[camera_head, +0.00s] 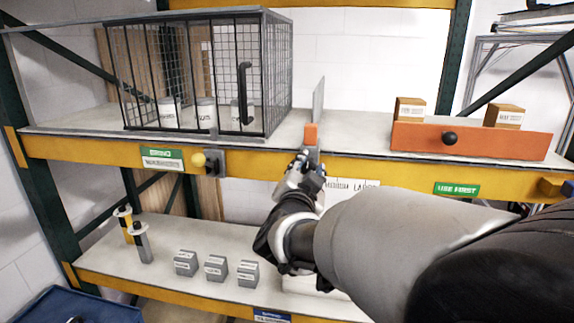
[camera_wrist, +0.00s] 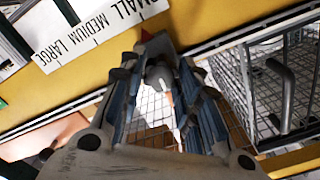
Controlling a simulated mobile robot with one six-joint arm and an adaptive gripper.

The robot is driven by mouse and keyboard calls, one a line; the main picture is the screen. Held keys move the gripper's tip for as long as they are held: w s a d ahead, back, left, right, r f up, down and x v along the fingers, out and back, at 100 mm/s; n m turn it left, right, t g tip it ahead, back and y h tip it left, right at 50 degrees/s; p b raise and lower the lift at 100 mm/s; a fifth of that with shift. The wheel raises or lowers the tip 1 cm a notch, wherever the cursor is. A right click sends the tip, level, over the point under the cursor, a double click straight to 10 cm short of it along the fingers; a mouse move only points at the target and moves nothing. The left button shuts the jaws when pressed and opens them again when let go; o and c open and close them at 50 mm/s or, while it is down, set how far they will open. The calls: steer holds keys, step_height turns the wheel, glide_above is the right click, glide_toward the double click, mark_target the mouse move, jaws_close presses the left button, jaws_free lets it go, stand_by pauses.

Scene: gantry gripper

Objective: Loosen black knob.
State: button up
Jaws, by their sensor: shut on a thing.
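My gripper (camera_head: 307,163) is at the yellow front beam of the upper shelf, just below a small orange block with an upright grey plate. In the wrist view the fingers of my gripper (camera_wrist: 160,80) are closed around a rounded dark grey knob (camera_wrist: 158,76), which I take to be the black knob. It is mostly hidden by the fingers, and hidden by my gripper in the head view. A white scale label (camera_wrist: 95,35) reading small, medium, large lies beside it; it shows partly behind my arm in the head view (camera_head: 352,184).
A wire cage (camera_head: 205,75) with a black handle stands on the upper shelf at left. An orange drawer (camera_head: 510,145) with a round black knob (camera_head: 450,138) is at right. A yellow knob (camera_head: 198,160) sits on the beam. Several grey blocks stand on the lower shelf.

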steer(key=shift+r+n, duration=0.1)
steer(key=shift+n, duration=0.4)
